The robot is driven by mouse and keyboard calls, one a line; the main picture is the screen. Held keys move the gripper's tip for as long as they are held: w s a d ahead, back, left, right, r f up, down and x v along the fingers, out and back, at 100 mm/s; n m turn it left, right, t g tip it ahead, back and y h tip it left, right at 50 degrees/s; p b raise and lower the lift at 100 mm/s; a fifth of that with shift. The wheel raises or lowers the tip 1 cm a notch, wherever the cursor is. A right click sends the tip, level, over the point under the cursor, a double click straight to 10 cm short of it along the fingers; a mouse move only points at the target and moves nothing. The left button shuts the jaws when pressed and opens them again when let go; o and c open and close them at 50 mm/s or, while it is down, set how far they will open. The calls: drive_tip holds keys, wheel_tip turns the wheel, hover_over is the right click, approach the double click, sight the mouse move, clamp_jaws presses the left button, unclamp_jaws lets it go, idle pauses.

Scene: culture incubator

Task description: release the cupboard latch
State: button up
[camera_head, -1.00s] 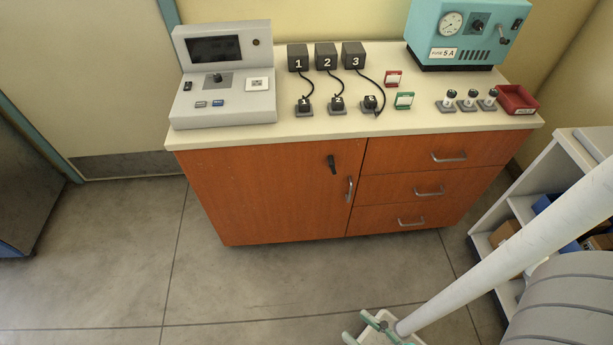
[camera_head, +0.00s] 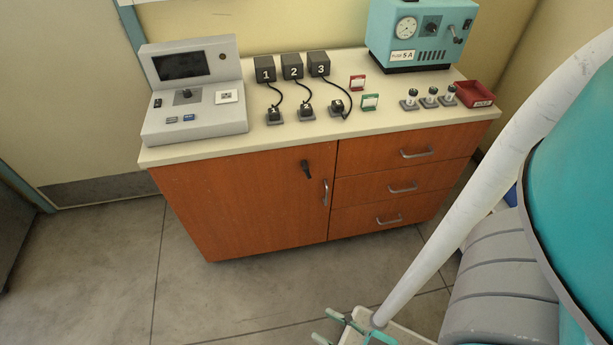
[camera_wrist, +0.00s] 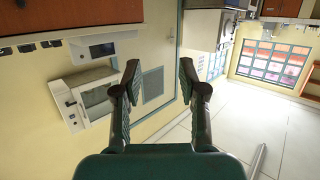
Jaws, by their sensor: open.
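The cupboard door (camera_head: 245,205) is orange-brown wood and looks closed, on the left half of the cabinet. The latch (camera_head: 306,169) is a small dark lever near the door's upper right corner, slightly tilted. A vertical metal handle (camera_head: 324,192) is just below and right of it. My gripper (camera_head: 328,326) is low in the head view, in front of the cabinet and well apart from the latch. In the wrist view my gripper (camera_wrist: 159,68) has its two fingers spread with nothing between them. That view is upside down, with orange cabinet wood (camera_wrist: 60,14) along its top left.
Three drawers (camera_head: 402,187) are right of the door. The worktop (camera_head: 225,143) carries a grey console (camera_head: 195,95), numbered black boxes (camera_head: 292,67) with cables, a teal fuse unit (camera_head: 420,35) and a red tray (camera_head: 474,94). The floor (camera_head: 230,295) before the door is clear.

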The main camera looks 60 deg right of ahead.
drive_tip(key=w+d+f+m+h, duration=0.2)
drive_tip(key=w+d+f+h, duration=0.2)
drive_tip(key=w+d+f, duration=0.3)
drive_tip(key=m+g+h, duration=0.4)
drive_tip(key=h, duration=0.5)
approach(309, 177)
drive_tip(key=shift+m, duration=0.3)
drive_tip(key=x, duration=1)
drive_tip(key=shift+w+d+r, duration=0.1)
drive_tip(key=shift+w+d, duration=0.1)
drive_tip(key=shift+d, duration=0.05)
clamp_jaws()
